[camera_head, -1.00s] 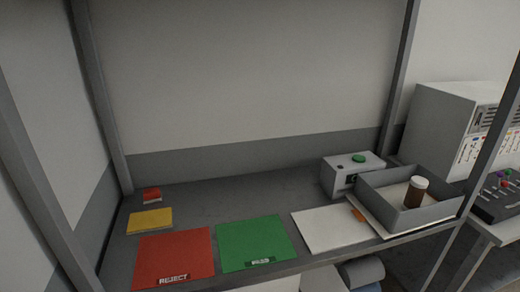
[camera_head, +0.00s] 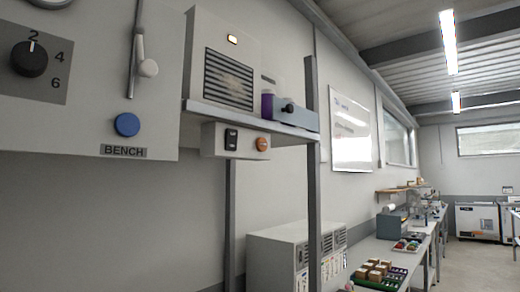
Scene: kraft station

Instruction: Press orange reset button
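An orange round button (camera_head: 262,144) sits on the front of a small grey box (camera_head: 222,141) in the camera_head view. The box hangs under a shelf, and a black rocker switch (camera_head: 231,139) is to the left of the button. Whether this button is labelled reset cannot be read. Neither of my grippers is in view.
A panel at left carries a blue button (camera_head: 127,125) above a BENCH label, a black dial (camera_head: 30,59) and a lever (camera_head: 147,67). A vented unit (camera_head: 227,70) stands on the shelf (camera_head: 250,124). Grey posts (camera_head: 313,190) stand below. Benches with trays recede at right.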

